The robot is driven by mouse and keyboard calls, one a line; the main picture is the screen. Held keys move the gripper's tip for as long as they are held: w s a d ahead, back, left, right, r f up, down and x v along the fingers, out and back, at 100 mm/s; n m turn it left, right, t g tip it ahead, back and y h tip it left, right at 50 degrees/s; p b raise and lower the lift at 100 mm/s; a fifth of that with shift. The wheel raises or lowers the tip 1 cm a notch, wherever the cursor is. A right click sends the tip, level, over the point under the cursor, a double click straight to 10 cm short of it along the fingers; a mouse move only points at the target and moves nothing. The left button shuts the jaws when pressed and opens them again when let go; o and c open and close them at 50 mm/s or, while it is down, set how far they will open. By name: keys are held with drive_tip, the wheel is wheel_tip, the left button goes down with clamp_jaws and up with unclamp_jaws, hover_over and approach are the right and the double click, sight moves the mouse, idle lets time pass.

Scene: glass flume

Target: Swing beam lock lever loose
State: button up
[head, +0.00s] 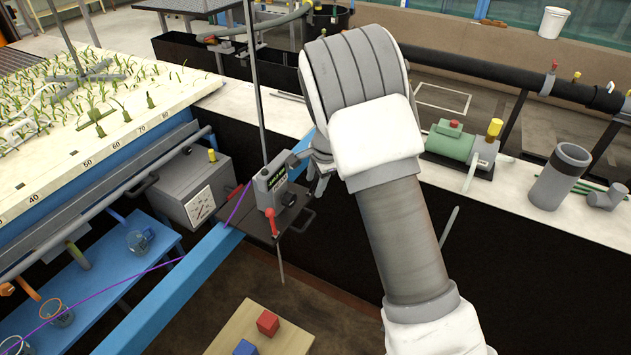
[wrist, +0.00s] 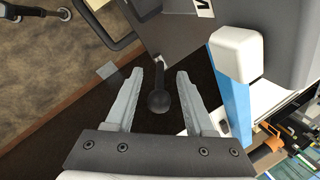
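The blue beam (head: 205,255) runs diagonally in the head view. A grey instrument box (head: 272,183) sits on a dark plate by it, with a red lever (head: 272,221) at its front. In the wrist view a black lever with a ball knob (wrist: 158,102) lies between the two fingers of my gripper (wrist: 160,74). The fingers are open, with visible gaps on both sides of the knob. In the head view my gripper (head: 319,178) is just right of the box, partly hidden by my wrist. I cannot tell which lever is the beam lock.
A dark curved handle (wrist: 115,35) is close to the left finger in the wrist view. A blue bar with a pale end (wrist: 235,92) is close on the right. A wooden table (head: 240,330) with a red cube (head: 268,322) and a blue cube (head: 245,348) stands below.

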drive_tip(key=b+v, duration=0.1)
drive_tip(key=v, duration=1.6)
drive_tip(key=shift+r, duration=0.25)
drive_tip(key=shift+s+d, duration=0.1)
drive_tip(key=s+d+r+n+t+b, duration=0.1)
drive_tip(key=s+d+r+n, duration=0.2)
drive_tip(key=s, duration=0.5)
drive_tip(key=s+d+r+n+b, duration=0.1)
drive_tip(key=s+d+r+n, duration=0.2)
drive_tip(key=s, duration=0.5)
drive_tip(key=s+d+f+n+t+h, duration=0.1)
drive_tip(key=s+d+n, duration=0.1)
drive_tip(key=s, duration=0.5)
drive_tip(key=s+d+f+n+b, duration=0.1)
drive_tip(key=s+n, duration=0.4)
drive_tip(key=s, duration=0.2)
drive_tip(key=shift+s+d+f+t+h, duration=0.25)
drive_tip(key=shift+d+f+t+h, duration=0.1)
drive_tip(key=shift+d+t+h, duration=0.05)
